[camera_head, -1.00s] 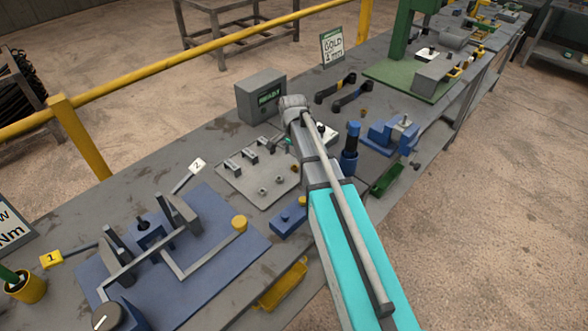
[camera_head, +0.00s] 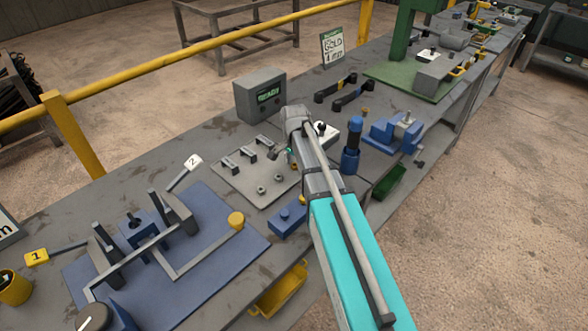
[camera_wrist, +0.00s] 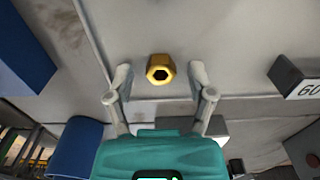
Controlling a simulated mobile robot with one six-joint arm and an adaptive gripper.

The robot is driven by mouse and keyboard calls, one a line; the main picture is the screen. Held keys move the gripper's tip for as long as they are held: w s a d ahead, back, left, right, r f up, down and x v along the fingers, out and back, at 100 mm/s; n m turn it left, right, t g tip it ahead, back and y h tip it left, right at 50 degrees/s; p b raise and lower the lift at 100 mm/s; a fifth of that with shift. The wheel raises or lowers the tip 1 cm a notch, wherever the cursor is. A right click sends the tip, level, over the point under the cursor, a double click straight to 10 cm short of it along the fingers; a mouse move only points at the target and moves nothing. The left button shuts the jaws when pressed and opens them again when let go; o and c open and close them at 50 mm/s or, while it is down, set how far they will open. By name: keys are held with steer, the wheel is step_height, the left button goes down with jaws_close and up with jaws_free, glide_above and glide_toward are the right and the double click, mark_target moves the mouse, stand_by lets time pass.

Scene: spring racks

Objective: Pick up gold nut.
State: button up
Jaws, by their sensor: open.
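The gold nut (camera_wrist: 160,69) shows in the wrist view, a hexagonal nut with a dark hole, on a grey surface. My gripper (camera_wrist: 159,74) is open, with one pale finger on each side of the nut and a visible gap to each finger. Its teal body fills the bottom of that view. I cannot make out the nut for certain in the head view.
A grey plate with small nuts and posts (camera_head: 228,172) lies left of my gripper. A grey display box (camera_head: 259,96) stands behind it. A blue block (camera_head: 287,219), a blue bottle-shaped tool (camera_head: 351,147) and a blue vise (camera_head: 396,133) are near.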

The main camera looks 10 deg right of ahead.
stand_by(0.4)
steer(key=c, duration=1)
steer(key=shift+r, duration=0.25)
jaws_close()
step_height(320, 180, up, 2)
steer(key=p, duration=0.2)
steer(key=shift+p, duration=0.3)
steer(key=s+d+r+p, duration=0.1)
steer(key=s+r+p, duration=0.2)
steer(key=s, duration=0.1)
steer(key=s+d+r+p, duration=0.2)
steer(key=s+r+p, duration=0.2)
steer(key=s, duration=0.1)
steer(key=s+d+r+p, duration=0.1)
steer(key=s+r+p, duration=0.2)
steer(key=s, duration=0.1)
steer(key=shift+s+d+r, duration=0.15)
steer(key=shift+r, duration=0.15)
steer(key=shift+s, duration=0.15)
